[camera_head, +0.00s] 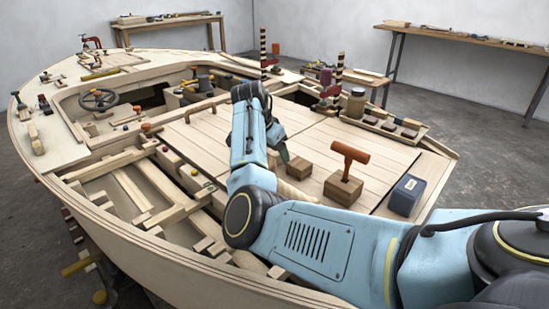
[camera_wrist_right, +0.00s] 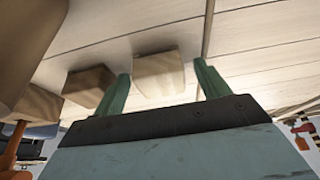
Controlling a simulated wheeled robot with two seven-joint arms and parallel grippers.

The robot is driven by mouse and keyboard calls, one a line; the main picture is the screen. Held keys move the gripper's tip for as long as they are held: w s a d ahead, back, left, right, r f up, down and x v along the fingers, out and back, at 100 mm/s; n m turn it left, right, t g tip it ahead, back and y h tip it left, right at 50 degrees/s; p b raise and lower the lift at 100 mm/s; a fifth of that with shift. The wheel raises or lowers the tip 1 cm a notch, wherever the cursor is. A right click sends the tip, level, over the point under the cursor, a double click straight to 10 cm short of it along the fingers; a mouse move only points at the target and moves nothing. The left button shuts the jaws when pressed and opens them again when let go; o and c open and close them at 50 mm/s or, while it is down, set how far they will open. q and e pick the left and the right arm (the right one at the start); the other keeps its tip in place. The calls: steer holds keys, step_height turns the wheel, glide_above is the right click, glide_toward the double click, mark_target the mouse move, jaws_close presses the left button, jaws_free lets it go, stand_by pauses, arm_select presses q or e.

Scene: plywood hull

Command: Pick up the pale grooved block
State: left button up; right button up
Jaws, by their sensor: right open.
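My right gripper (camera_head: 283,153) hangs low over the plank deck in the head view, its green fingers pointing down. In the right wrist view its fingers (camera_wrist_right: 162,70) are apart, with a pale wooden block (camera_wrist_right: 161,76) between or just beyond them. No contact is visible, and I cannot make out a groove on it. A second wooden block (camera_wrist_right: 88,86) lies just left of the left finger. In the head view a wooden block (camera_head: 299,167) sits right of the gripper; the arm may hide another. My left gripper is not in view.
A wooden block (camera_head: 343,190) with an upright orange handle (camera_head: 350,153) and a dark blue box (camera_head: 406,195) stand to the right. A jar (camera_head: 355,104) and a tray (camera_head: 424,129) are farther back. Open hull framing lies left. Deck planks (camera_head: 205,140) left of my arm are clear.

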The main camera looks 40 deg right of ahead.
mark_target(272, 151)
steer(key=c, duration=1.1)
steer(key=shift+o, duration=0.2)
steer(key=shift+r, duration=0.1)
